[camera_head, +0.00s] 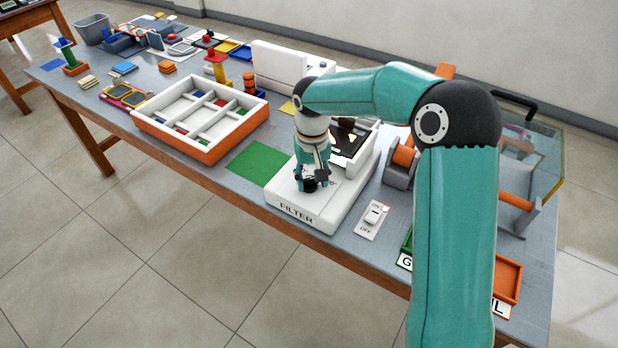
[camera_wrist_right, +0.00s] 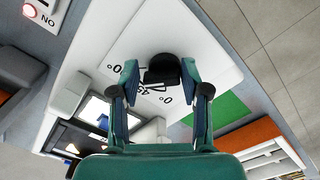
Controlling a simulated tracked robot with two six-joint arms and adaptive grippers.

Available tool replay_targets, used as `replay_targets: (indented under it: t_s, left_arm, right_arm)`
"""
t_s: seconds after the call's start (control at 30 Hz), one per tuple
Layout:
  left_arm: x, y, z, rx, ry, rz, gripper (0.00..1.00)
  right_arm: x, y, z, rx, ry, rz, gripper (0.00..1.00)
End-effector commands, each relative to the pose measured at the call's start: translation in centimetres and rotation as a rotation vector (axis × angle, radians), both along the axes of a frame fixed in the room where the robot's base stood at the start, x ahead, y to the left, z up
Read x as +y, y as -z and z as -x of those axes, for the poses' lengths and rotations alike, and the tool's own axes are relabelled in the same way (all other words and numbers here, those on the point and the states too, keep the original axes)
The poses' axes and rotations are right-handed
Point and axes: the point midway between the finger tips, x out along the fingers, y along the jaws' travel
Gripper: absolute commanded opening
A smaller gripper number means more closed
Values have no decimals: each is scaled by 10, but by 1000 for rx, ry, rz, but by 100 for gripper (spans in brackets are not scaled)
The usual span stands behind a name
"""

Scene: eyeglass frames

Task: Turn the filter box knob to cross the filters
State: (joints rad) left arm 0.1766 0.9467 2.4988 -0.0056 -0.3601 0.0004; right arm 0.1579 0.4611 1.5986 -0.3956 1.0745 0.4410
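The white filter box (camera_head: 325,212), lettered FILTER on its front edge, stands near the front of the table; its top also shows in the right wrist view (camera_wrist_right: 212,45). My right gripper (camera_head: 312,182) points down over the front part of the box. In the right wrist view its two fingers (camera_wrist_right: 160,78) stand on either side of the black knob (camera_wrist_right: 163,66). They look open, with a gap showing at the left finger; contact at the right finger is unclear. Dial marks lie beside the knob, partly covered. In the head view the gripper largely hides the knob. My left gripper is out of view.
An ON/OFF switch (camera_head: 375,215) sits right of the box, with a green tray (camera_head: 406,240) and an orange tray (camera_head: 508,278) beyond. A green mat (camera_head: 257,162) and a white divided tray (camera_head: 150,123) lie to the left. My right arm covers part of the right side.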

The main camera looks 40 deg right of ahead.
Motion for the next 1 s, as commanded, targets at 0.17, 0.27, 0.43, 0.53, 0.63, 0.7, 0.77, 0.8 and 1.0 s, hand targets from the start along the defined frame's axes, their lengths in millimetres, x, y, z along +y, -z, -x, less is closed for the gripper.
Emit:
replay_targets:
  t_s: [0.17,0.27,0.43,0.53,0.63,0.7,0.77,0.8,1.0]
  left_arm:
    - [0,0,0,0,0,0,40]
    - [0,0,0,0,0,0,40]
    - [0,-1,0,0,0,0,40]
    - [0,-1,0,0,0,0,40]
    - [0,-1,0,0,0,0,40]
    - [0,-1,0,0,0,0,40]
    - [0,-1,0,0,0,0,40]
    - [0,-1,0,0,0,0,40]
    - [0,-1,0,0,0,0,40]
  right_arm:
    - [-1,-1,-2,-7,0,1,65]
    - [-1,-2,-2,-10,0,2,65]
    - [-1,-4,-3,-13,0,2,65]
    - [-1,-12,-4,-15,0,2,65]
    - [-1,-25,-4,-16,-1,3,65]
    - [-1,-38,-4,-18,0,3,65]
    - [-1,-50,-4,-18,0,3,65]
    - [-1,-58,-3,-16,0,3,65]
    - [0,-96,-2,-14,-1,1,65]
